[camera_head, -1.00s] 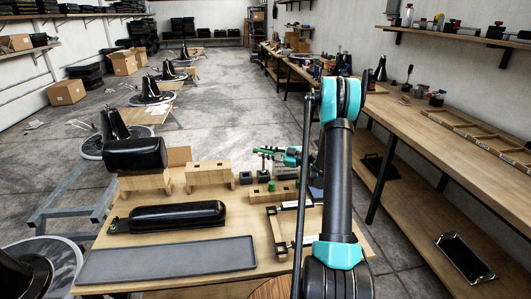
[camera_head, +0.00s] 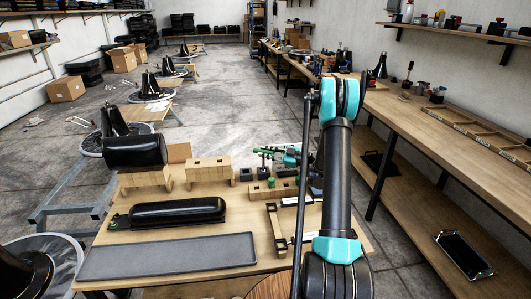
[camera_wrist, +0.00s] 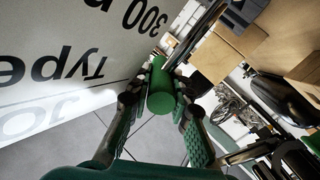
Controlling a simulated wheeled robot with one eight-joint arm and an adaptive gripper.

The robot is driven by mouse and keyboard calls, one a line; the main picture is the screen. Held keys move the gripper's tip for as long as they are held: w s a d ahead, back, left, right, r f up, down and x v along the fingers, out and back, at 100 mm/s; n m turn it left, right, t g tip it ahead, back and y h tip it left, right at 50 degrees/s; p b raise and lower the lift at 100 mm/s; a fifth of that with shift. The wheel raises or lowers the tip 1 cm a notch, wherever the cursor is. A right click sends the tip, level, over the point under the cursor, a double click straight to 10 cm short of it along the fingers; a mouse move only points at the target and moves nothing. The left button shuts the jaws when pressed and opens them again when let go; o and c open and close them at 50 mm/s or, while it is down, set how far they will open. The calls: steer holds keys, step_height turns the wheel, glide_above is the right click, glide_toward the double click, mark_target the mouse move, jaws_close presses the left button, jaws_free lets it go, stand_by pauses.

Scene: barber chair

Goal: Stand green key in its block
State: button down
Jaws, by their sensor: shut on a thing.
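A green cylinder, which I take for the green key (camera_wrist: 161,94), is between the two fingers of my gripper (camera_wrist: 160,84) in the wrist view. My gripper (camera_head: 271,153) shows in the head view above the far right part of the near table, shut on it, to the left of my arm. A low wooden block (camera_head: 284,189) lies below it on the table. A small green piece (camera_head: 271,183) shows at this block; I cannot tell whether it sits in it. Small dark blocks (camera_head: 246,175) stand just beyond, to the left.
A wooden stand (camera_head: 208,170), a black padded armrest (camera_head: 175,212) and a grey tray (camera_head: 170,257) lie to the left on the table (camera_head: 330,215). A black headrest (camera_head: 135,151) is at the far left. A wooden frame (camera_head: 278,228) is close to my arm. A long workbench (camera_head: 440,135) runs along the right.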

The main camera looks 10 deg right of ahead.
steer(key=shift+f, duration=0.1)
steer(key=c, duration=1.3)
jaws_free()
